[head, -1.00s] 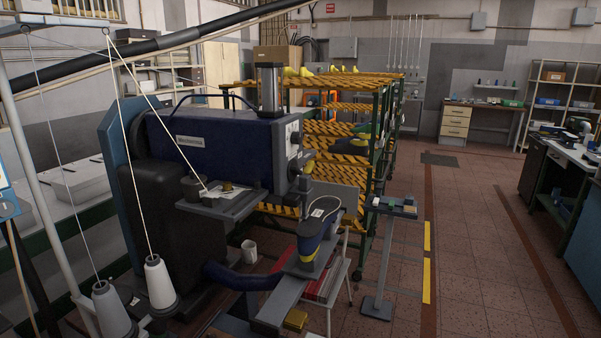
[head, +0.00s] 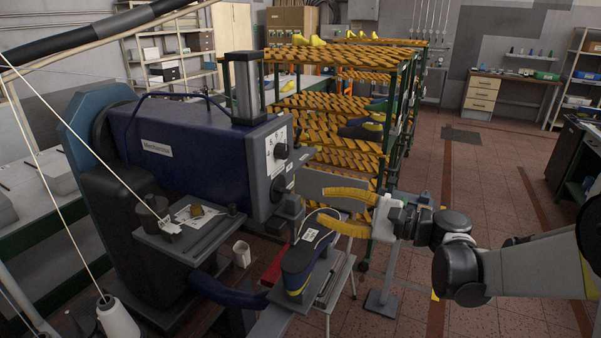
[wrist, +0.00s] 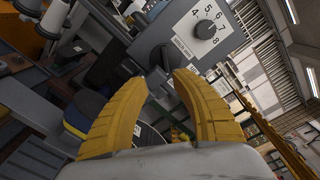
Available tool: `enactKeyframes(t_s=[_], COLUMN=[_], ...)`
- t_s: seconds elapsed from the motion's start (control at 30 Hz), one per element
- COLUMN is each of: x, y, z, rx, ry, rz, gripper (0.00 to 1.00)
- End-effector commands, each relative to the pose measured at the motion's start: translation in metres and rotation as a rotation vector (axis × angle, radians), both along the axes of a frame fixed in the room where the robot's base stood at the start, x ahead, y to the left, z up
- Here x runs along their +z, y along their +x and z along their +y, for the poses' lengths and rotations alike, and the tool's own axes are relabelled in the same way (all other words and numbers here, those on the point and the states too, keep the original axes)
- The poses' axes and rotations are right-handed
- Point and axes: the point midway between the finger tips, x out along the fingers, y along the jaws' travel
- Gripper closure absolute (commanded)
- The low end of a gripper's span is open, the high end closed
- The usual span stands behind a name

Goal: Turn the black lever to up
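The dark blue machine (head: 180,145) carries a grey front panel with a numbered dial (head: 277,148). Below the dial is a small black part (head: 279,186) that looks like the lever; its angle is too small to tell here. In the wrist view the dial (wrist: 206,29) is at the upper right, and the black lever or knob (wrist: 162,56) lies just beyond my fingertips. My gripper (head: 322,205) has yellow curved fingers spread apart, right of the panel and pointing at it. In the wrist view my gripper (wrist: 162,78) is open and empty, apparently apart from the lever.
A rack with yellow slatted shelves (head: 330,105) stands behind. White thread cones (head: 118,322) are at the front left. Open floor lies to the right.

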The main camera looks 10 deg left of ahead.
Motion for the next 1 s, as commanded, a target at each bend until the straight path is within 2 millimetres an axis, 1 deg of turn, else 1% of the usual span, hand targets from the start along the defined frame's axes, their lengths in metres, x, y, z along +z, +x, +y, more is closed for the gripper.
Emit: enactKeyframes(t_s=[0.13, 0.23, 0.5, 0.6, 0.7, 0.83, 1.0], x=[0.004, 0.004, 0.003, 0.003, 0.003, 0.004, 0.004], y=[0.006, 0.009, 0.027, 0.032, 0.037, 0.04, 0.041], z=[0.003, 0.014, 0.064, 0.081, 0.092, 0.1, 0.102], rx=[0.011, 0.012, 0.012, 0.011, 0.011, 0.009, 0.008], ry=[0.057, 0.06, 0.058, 0.058, 0.057, 0.057, 0.057], rz=[0.015, 0.016, 0.015, 0.015, 0.015, 0.015, 0.015], gripper=[0.68, 0.68, 0.68, 0.68, 0.68, 0.68, 0.68])
